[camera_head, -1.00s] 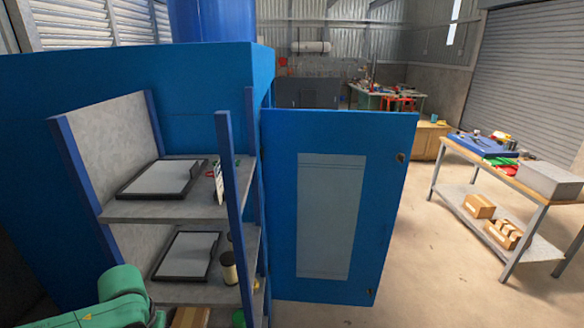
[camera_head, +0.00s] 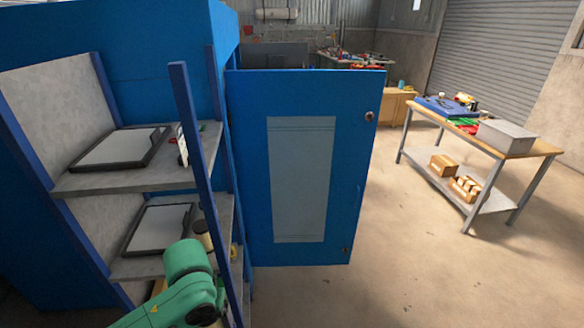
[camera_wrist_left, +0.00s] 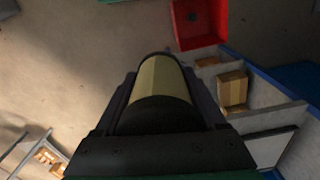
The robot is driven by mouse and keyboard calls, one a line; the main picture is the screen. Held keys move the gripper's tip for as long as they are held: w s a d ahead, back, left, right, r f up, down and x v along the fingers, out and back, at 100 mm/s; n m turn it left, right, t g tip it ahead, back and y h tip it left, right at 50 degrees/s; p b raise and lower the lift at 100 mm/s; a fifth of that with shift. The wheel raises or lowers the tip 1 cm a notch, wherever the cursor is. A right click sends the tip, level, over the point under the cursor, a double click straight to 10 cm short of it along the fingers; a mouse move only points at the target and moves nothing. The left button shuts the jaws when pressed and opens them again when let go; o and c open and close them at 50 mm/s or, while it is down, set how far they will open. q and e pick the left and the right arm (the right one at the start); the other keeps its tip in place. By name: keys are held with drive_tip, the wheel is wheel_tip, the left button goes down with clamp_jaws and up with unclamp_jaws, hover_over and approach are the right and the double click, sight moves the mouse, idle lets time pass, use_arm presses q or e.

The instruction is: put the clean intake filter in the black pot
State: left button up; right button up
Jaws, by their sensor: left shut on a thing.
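In the left wrist view my left gripper (camera_wrist_left: 163,82) is shut on a cylindrical filter (camera_wrist_left: 161,78) with a pale cream side and a black end. The fingers lie along both sides of it, and it is clear of any surface. In the head view my green left arm is low in front of the shelf rack, and its fingers are hidden. I cannot make out a black pot. My right gripper is not in view.
The shelf rack (camera_head: 140,182) has blue posts and holds black-framed flat panels. A blue door (camera_head: 255,170) stands open beside it. A workbench (camera_head: 545,150) is at the right, with open floor between. A red bin (camera_wrist_left: 205,38) shows in the left wrist view.

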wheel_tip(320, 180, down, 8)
drive_tip(key=b, duration=0.6)
